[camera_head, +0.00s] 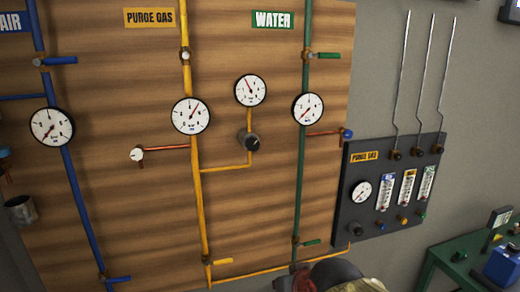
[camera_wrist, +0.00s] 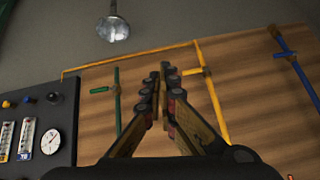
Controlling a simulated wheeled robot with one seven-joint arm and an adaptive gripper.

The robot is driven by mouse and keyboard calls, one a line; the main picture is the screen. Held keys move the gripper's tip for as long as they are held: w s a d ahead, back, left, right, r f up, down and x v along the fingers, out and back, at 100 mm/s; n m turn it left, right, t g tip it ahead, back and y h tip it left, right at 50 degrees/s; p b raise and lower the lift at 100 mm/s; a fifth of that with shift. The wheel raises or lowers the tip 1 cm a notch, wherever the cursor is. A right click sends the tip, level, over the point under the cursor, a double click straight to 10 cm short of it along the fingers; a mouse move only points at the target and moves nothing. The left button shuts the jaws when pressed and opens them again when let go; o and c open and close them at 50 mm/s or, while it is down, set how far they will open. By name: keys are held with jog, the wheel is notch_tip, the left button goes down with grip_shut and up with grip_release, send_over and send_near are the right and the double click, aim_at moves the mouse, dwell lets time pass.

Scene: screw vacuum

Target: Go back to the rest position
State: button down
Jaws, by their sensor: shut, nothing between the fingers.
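My gripper (camera_wrist: 164,72) is in the middle of the wrist view. Its two fingers are brought together at the tips with nothing between them. In the wrist view it points toward the wooden panel (camera_wrist: 255,80), which appears upside down with its pipes; the distance to the panel is hard to tell. In the head view, a part of my arm shows at the bottom edge, below the green water pipe (camera_head: 301,190). The fingers are not visible in the head view.
The wooden panel carries a blue pipe (camera_head: 78,195), a yellow pipe (camera_head: 197,185) and several gauges. A dark purge gas panel (camera_head: 350,205) with flow tubes is at the right. A green table (camera_head: 450,255) with a blue box (camera_head: 503,268) stands at lower right. A metal cup (camera_head: 20,210) is at left.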

jog(key=s+d+f+g+h+b, duration=0.1)
jog(key=s+d+f+b, duration=0.3)
jog(key=s+d, duration=0.3)
jog(key=s+d+f+m+g+h+b, duration=0.1)
jog(key=s+d+f+b, duration=0.3)
jog(key=s, duration=0.6)
jog(key=d+f, duration=0.2)
jog(key=d, duration=0.1)
jog(key=shift+s+m+h, duration=0.25)
jog(key=shift+m+h, duration=0.05)
jog(key=shift+h, duration=0.1)
